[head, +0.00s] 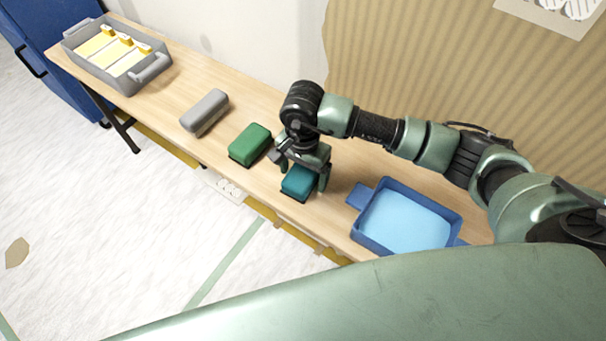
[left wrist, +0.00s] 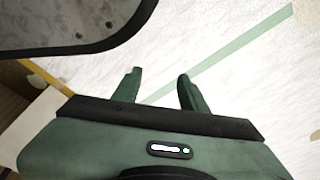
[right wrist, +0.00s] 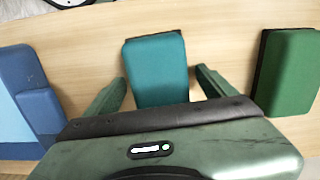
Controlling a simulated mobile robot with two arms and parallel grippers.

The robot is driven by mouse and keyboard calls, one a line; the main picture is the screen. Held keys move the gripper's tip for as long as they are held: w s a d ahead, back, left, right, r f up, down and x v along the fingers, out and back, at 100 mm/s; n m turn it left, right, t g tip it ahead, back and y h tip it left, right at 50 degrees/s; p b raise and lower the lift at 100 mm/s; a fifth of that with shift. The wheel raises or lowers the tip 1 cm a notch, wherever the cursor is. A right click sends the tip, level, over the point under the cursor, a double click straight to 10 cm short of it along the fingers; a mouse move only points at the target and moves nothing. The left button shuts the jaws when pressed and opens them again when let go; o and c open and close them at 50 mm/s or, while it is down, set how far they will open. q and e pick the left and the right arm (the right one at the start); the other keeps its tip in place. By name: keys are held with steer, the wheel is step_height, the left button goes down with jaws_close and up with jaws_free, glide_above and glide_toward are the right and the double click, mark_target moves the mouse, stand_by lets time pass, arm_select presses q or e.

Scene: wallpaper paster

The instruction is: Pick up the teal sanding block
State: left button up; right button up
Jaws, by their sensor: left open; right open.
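The teal sanding block (head: 298,182) lies on the wooden table, between the green block and the blue tray. My right gripper (head: 303,178) is above it with its fingers pointing down, one on each side of the block. In the right wrist view the teal block (right wrist: 158,68) sits between the two open fingers of my right gripper (right wrist: 158,88), with a gap on both sides. My left gripper (left wrist: 158,88) shows in the left wrist view, open and empty, over the pale floor.
A green block (head: 250,143) and a grey block (head: 205,111) lie to the left on the table (head: 180,83). A blue tray (head: 370,236) stands to the right. A grey bin (head: 128,83) with yellow-handled things stands at the far left end.

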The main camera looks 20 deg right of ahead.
mark_target(303, 171)
steer(key=c, duration=1.6)
steer(key=shift+r, duration=0.15)
step_height(303, 171, up, 8)
steer(key=shift+r+p, duration=0.25)
steer(key=shift+p, duration=0.05)
arm_select(q)
steer(key=shift+s+a+f, duration=0.15)
steer(key=shift+s+f, duration=0.5)
steer(key=shift+f, duration=0.25)
arm_select(e)
steer(key=shift+r, duration=0.65)
